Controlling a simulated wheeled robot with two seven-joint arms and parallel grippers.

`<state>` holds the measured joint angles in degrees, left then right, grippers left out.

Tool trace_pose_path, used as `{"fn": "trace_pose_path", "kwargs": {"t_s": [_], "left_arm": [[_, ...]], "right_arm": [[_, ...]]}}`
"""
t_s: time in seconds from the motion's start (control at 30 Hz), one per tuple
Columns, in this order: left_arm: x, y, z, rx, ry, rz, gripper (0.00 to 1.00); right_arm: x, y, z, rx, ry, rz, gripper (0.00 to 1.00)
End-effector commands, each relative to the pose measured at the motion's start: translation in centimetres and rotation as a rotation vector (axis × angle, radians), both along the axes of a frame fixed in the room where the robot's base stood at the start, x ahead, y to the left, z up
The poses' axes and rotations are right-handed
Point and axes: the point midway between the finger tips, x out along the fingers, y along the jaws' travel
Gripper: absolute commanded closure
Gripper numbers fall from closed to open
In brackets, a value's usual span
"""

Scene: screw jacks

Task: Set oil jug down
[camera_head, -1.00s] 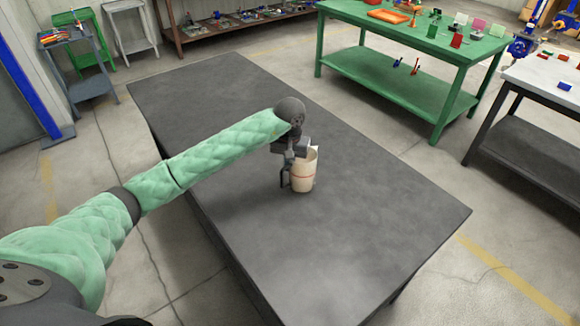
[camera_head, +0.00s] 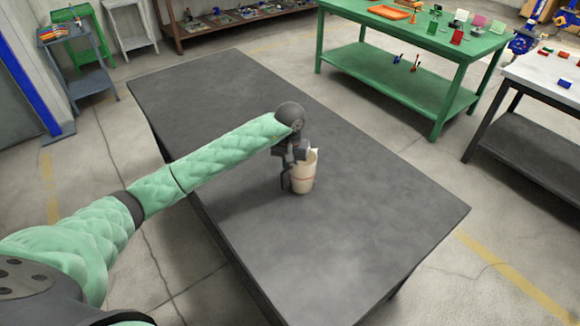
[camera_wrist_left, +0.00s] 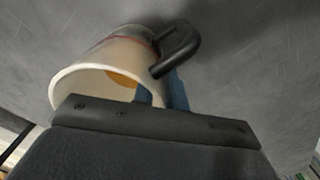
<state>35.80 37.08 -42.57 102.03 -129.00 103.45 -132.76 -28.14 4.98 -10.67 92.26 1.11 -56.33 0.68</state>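The oil jug (camera_head: 304,173) is a cream cup-shaped jug with a red band and a dark handle. It is at the middle of the dark grey table (camera_head: 390,215), upright or nearly so. I cannot tell whether its base touches the top. My left gripper (camera_head: 288,165) is at the jug's handle side and appears shut on the handle. In the left wrist view the jug (camera_wrist_left: 95,72) shows its open rim, something orange inside, and its black handle (camera_wrist_left: 183,42) by a bluish finger. The gripper body hides part of the jug. My right gripper is out of view.
The dark table is otherwise bare, with free room all around the jug. A green workbench (camera_head: 400,85) with small parts stands behind to the right. A pale-topped bench (camera_head: 545,80) is at the far right, and small stands are at the back left.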

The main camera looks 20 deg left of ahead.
Motion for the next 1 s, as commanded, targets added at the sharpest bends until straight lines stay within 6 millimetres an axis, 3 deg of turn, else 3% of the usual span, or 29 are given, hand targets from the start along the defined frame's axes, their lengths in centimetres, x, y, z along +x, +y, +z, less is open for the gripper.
{"fn": "trace_pose_path", "kwargs": {"t_s": [0.47, 0.73, 1.0], "left_arm": [[0.0, 0.0, 0.2, 0.0, 0.0, 0.0, 0.76], [0.1, 0.0, 1.1, -0.001, -0.002, 0.0, 0.76], [0.1, 0.0, 3.3, 0.0, -0.003, 0.0, 0.76]], "right_arm": [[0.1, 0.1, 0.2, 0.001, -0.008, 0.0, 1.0], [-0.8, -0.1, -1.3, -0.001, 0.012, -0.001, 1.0], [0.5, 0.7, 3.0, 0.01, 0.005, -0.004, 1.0]]}}
